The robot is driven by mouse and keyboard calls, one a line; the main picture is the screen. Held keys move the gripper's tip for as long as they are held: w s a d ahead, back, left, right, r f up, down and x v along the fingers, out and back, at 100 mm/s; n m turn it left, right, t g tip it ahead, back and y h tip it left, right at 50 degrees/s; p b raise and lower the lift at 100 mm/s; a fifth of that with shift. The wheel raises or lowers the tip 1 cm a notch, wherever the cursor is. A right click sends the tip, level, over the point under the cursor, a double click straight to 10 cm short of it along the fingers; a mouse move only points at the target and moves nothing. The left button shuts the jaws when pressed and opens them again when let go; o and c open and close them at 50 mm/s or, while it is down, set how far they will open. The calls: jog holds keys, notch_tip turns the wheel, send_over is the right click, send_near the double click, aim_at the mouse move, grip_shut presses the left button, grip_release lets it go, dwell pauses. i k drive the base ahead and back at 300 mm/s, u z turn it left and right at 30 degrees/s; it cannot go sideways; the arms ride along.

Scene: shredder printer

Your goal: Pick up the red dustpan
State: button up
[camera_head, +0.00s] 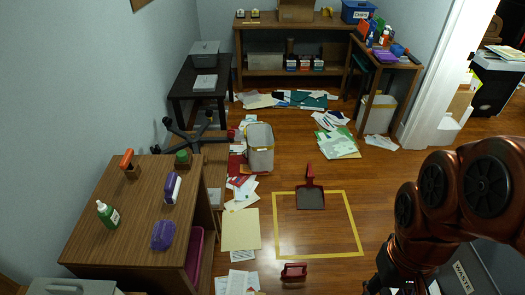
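The red dustpan (310,196) lies on the wooden floor at the middle right, with its handle pointing to the back and its dark pan toward me. Its pan overlaps the back edge of a yellow taped rectangle (354,220) on the floor. My gripper (383,284) shows only in part at the bottom of the view, below my dark red arm. It is to the right of the dustpan and nearer to me, apart from it. Its fingertips are not clear, so its opening cannot be told.
A small red object (294,271) lies in front of the taped rectangle. A grey bin (259,152) and scattered papers (240,229) lie left of the dustpan. A wooden desk (112,220) stands at the left. The floor inside the tape is mostly clear.

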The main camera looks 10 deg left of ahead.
aim_at(310, 196)
jog(key=z, duration=1.1)
jog(key=i, duration=2.5)
jog(key=u, duration=1.4)
jog(key=i, duration=0.65)
jog(key=u, duration=2.8)
